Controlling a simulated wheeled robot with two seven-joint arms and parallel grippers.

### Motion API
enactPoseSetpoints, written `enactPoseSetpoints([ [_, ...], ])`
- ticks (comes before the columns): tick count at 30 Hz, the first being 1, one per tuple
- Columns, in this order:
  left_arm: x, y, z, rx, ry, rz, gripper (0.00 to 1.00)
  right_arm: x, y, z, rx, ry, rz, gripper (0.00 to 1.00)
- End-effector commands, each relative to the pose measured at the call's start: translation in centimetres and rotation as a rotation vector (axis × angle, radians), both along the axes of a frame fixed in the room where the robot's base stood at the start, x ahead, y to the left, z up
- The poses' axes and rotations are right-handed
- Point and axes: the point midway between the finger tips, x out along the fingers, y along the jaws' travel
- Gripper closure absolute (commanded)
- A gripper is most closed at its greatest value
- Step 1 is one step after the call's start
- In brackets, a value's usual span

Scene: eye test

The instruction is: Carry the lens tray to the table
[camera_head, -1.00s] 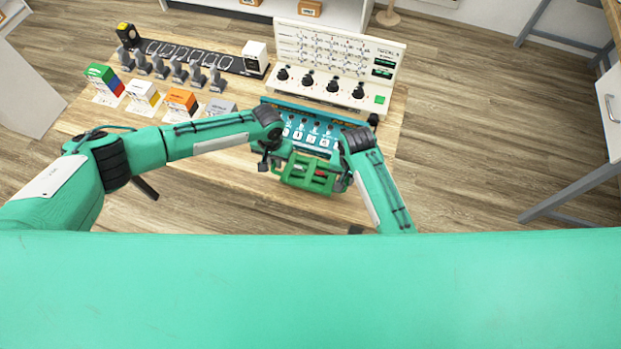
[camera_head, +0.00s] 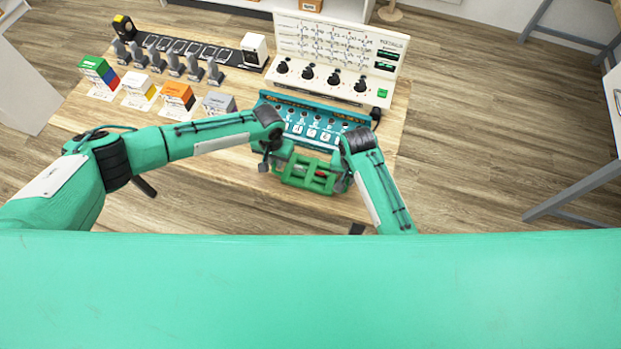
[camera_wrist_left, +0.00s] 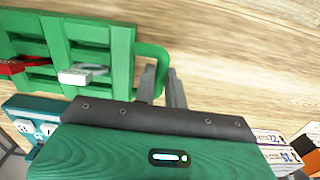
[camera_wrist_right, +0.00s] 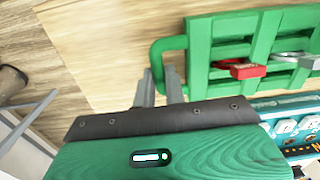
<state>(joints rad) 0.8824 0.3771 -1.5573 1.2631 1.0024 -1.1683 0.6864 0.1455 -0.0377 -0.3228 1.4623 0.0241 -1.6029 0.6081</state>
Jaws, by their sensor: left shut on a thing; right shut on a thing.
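The green lens tray (camera_head: 306,187) is a slatted frame with a loop handle at each end. It is held level in front of the teal panel in the head view. In the left wrist view the tray (camera_wrist_left: 119,50) shows a red piece and a white piece in it. The right wrist view shows the tray (camera_wrist_right: 197,62) with a red piece. My left gripper (camera_head: 268,163) is shut on the left-hand handle (camera_wrist_left: 152,53). My right gripper (camera_head: 343,180) is shut on the other handle (camera_wrist_right: 160,47). The fingertips are partly hidden in the head view.
The wooden table (camera_head: 240,165) bears a teal panel (camera_head: 300,125), a white board with knobs (camera_head: 335,55), several grey stands (camera_head: 157,62) on it and coloured boxes (camera_head: 177,96). A grey-legged bench (camera_head: 575,190) stands at right. Open floor lies between.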

Motion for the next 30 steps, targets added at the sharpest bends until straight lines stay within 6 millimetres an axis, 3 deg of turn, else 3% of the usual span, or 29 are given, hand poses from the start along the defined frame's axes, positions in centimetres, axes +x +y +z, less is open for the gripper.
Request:
enactPoseSetpoints([
  [7, 0.1, 0.0, -1.5, -0.001, -0.002, 0.002, 1.0, -0.1, 0.0, -1.5, 0.0, 0.001, 0.001, 1.0],
  [8, 0.1, 0.0, -1.1, -0.001, -0.002, 0.002, 0.82, -0.1, 0.0, -1.2, 0.0, 0.001, 0.001, 0.82],
  [10, 0.1, 0.0, -1.1, 0.0, -0.001, 0.001, 0.68, -0.1, 0.0, -1.2, 0.0, 0.001, 0.001, 0.68],
  [11, 0.1, 0.0, -1.1, 0.0, -0.001, 0.001, 0.66, 0.0, 0.0, -1.2, 0.0, 0.001, 0.001, 0.66],
  [22, 0.0, 0.0, -0.5, -0.003, -0.001, 0.0, 0.66, 0.0, 0.0, -1.1, 0.0, 0.0, 0.0, 0.66],
  [30, 0.1, 0.0, 4.6, -0.003, -0.002, -0.001, 0.66, 0.0, 0.0, -1.1, 0.0, 0.0, 0.0, 0.66],
])
